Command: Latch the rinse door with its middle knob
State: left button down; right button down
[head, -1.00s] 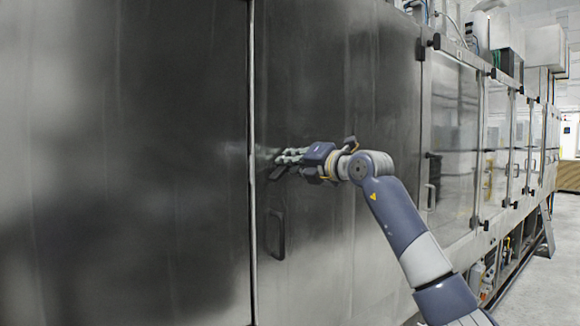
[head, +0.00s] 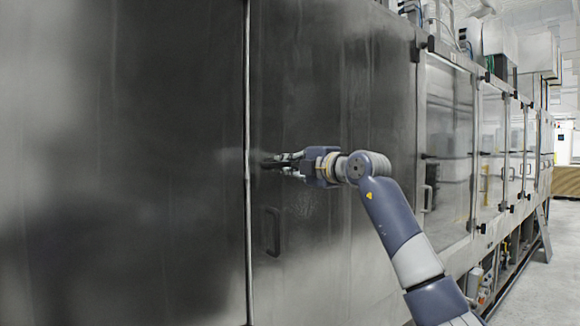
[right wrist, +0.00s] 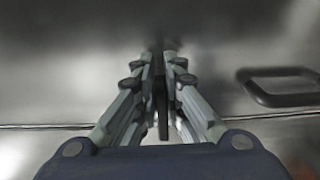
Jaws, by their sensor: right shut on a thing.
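The rinse door (head: 335,90) is a dark, shiny steel panel right of a vertical seam in the head view, and it lies flat along that seam. My right gripper (head: 272,161) is at the door's left edge, just above a dark bar handle (head: 273,232). Its fingers are shut on the small dark middle knob (head: 265,163), which is mostly covered by them. In the right wrist view the knob (right wrist: 160,95) is a dark bar between the two fingers (right wrist: 160,85), pointing toward the seam. My left gripper is out of view.
The bar handle also shows in the right wrist view (right wrist: 282,88), beside the fingers. A large steel panel (head: 120,160) fills the left. Glazed doors (head: 447,150) with handles run off to the right. Open floor (head: 540,270) lies at the far right.

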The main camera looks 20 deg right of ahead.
jog(key=shift+w+a+f, duration=0.1)
jog(key=shift+a+f, duration=0.25)
jog(key=c, duration=1.7)
grip_release()
jog(key=shift+a+r, duration=0.25)
jog(key=shift+a, duration=0.05)
jog(key=shift+s+d, duration=0.6)
jog(key=v, duration=1)
jog(key=shift+s+a, duration=0.25)
